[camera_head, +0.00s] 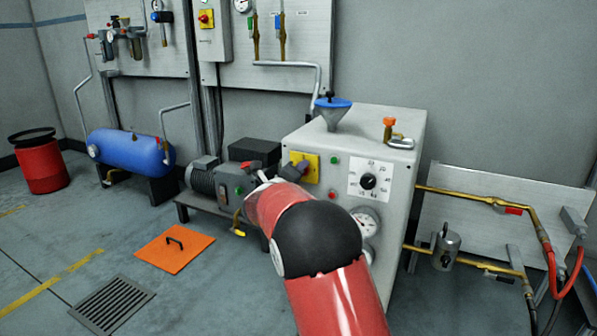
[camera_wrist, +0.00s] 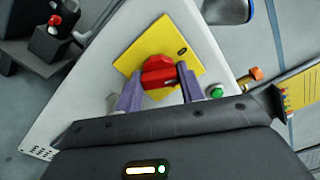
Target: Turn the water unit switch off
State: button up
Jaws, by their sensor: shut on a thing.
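The water unit (camera_head: 405,140) is a white cabinet with a blue funnel on top. Its switch is a red knob (camera_wrist: 158,71) on a yellow plate (camera_wrist: 199,47); the plate also shows in the head view (camera_head: 311,174). My gripper (camera_wrist: 158,88) is shut on the red knob, one purple-grey finger on each side. In the head view my gripper (camera_head: 294,171) is at the plate and hides the knob. A small dark mark shows on the plate near one corner; which position the knob points to is hard to tell.
Beside the plate are a green button (camera_head: 334,160), a dial (camera_head: 368,182) and a gauge (camera_head: 364,221). A grey motor pump (camera_head: 215,180) stands left of the cabinet. Brass pipes (camera_head: 470,193) run on the right. An orange floor plate (camera_head: 174,250) lies at front left.

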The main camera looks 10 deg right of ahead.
jog(key=n+p, duration=0.2)
jog(key=n, duration=0.3)
jog(key=shift+a+n, duration=0.1)
jog(key=shift+n, duration=0.2)
dwell(0.4)
jog(key=o, duration=1)
jog(key=v, duration=0.7)
jog(key=shift+s+a, duration=0.25)
jog(key=shift+s, duration=0.05)
